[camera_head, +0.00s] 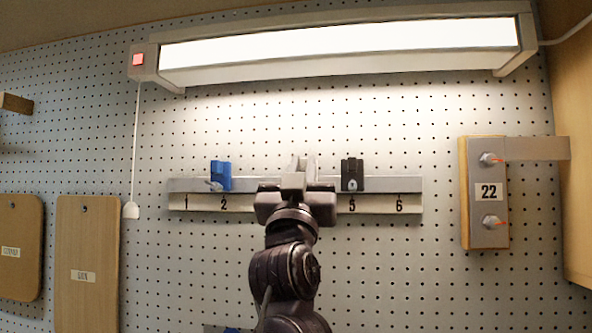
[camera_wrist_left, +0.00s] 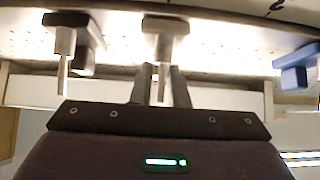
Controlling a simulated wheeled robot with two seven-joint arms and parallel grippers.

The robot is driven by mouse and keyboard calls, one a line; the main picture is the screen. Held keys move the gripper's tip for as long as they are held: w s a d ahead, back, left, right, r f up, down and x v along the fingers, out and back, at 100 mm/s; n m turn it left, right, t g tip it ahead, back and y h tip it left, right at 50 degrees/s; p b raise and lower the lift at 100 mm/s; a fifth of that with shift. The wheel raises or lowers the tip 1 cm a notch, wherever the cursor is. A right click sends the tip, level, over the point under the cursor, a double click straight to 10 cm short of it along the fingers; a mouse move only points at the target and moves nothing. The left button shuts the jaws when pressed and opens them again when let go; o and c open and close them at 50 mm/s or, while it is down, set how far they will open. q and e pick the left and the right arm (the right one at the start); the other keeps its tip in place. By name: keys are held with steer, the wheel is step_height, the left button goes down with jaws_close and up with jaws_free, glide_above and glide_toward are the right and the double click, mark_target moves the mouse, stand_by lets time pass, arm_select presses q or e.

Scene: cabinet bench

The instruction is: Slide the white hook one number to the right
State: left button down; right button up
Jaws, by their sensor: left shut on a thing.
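The white hook (camera_head: 298,167) sits on the grey rail (camera_head: 262,184), between the blue hook (camera_head: 221,175) above number 2 and the black hook (camera_head: 352,174) above number 5. My left gripper (camera_head: 296,187) is in front of the rail, shut on the white hook. It hides numbers 3 and 4, so the hook's exact number cannot be read. In the left wrist view, the white hook (camera_wrist_left: 164,40) reaches down between my left fingers (camera_wrist_left: 162,84), with the dark hook (camera_wrist_left: 72,40) to the left and the blue hook (camera_wrist_left: 297,68) to the right. My right gripper is not in view.
A lit lamp (camera_head: 340,48) with a pull cord (camera_head: 135,150) is above the rail. Wooden boards (camera_head: 88,240) hang at left. The pegboard between rail and panel is clear.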

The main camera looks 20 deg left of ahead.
arm_select(q)
steer(key=c, duration=1.4)
jaws_free()
steer(key=shift+w+d, duration=0.15)
steer(key=shift+d, duration=0.25)
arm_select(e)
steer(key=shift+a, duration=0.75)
arm_select(q)
steer(key=shift+a, duration=0.1)
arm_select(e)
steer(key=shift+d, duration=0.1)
